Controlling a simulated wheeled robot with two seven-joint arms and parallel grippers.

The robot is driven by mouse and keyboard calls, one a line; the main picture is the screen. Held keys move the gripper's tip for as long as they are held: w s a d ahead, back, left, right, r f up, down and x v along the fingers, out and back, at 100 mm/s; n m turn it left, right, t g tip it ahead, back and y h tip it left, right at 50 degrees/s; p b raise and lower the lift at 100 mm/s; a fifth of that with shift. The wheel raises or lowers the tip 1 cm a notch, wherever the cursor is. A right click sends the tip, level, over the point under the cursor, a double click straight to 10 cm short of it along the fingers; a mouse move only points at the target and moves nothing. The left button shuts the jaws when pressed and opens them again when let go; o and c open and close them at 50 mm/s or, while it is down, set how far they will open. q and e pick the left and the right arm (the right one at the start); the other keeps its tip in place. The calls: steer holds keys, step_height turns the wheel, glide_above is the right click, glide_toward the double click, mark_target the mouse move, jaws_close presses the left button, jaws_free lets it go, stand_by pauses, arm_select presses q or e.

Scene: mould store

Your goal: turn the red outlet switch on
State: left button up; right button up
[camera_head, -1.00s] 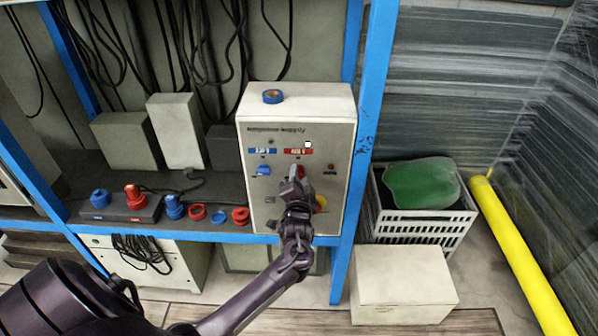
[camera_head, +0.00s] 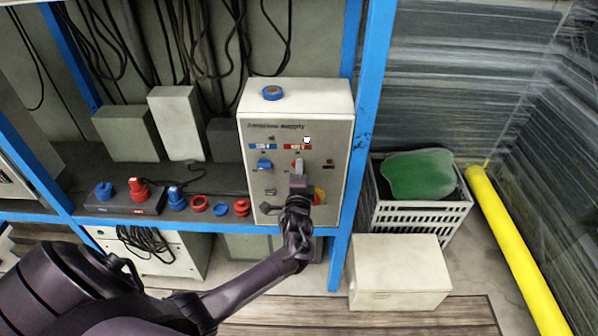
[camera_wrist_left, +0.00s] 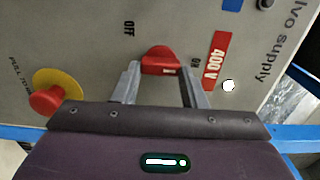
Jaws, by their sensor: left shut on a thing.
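The red outlet switch (camera_wrist_left: 160,58) is a red rotary knob on the pale panel of the supply box (camera_head: 256,130), below the red 400 V label (camera_wrist_left: 217,60). In the wrist view OFF and ON are printed to either side of it. My left gripper (camera_wrist_left: 160,72) has one finger on each side of the knob and is shut on it. In the head view the gripper (camera_head: 299,172) hides most of the switch, and only a little red shows. The knob's exact pointing direction is hard to tell. My right gripper is in neither view.
A red stop button (camera_wrist_left: 46,101) on a yellow disc sits beside the gripper. A blue switch (camera_head: 264,164) is left of it on the panel. A blue shelf post (camera_head: 366,130) stands right of the box. Blue and red plugs (camera_head: 199,203) lie on the shelf.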

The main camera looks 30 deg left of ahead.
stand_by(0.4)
arm_select(q)
steer(key=o, duration=1)
steer(key=v, duration=0.7)
steer(key=shift+s+d+b, duration=0.2)
steer(key=shift+s+b, duration=0.15)
steer(key=shift+b, duration=0.1)
